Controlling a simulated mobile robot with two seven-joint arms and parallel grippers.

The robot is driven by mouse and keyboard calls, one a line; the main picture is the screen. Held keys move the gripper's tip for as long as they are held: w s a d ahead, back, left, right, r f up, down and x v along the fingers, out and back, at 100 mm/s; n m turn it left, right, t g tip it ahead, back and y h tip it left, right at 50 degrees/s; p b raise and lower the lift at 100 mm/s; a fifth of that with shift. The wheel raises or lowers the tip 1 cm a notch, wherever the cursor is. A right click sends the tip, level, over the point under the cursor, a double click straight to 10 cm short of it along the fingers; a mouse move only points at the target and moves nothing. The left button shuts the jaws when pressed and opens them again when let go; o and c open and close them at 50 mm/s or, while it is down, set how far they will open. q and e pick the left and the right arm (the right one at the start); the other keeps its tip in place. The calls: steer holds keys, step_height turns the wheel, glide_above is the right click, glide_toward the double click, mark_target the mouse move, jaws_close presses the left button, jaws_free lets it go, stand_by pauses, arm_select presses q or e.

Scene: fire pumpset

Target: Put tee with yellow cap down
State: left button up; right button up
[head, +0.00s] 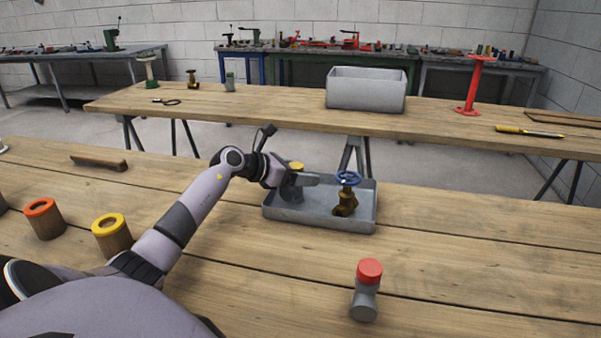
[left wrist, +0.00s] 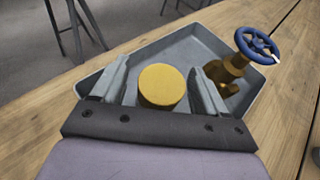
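The tee with the yellow cap (head: 297,166) is at the left part of the grey tray (head: 318,219). Its yellow cap faces up in the left wrist view (left wrist: 163,86); its body is mostly hidden by the gripper and the cap. My left gripper (head: 305,181) is over the tray at the tee. In the left wrist view its two fingers (left wrist: 160,80) stand apart on either side of the cap, with a visible gap on each side. My right gripper is not in view.
A brass valve with a blue handwheel (head: 346,195) stands in the tray's right half. Wooden pots with orange (head: 43,217) and yellow (head: 112,234) rims stand left. The table right of the tray is clear.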

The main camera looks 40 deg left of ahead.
arm_select(q)
steer(key=shift+r, duration=0.15)
steer(key=v, duration=1.2)
stand_by(0.5)
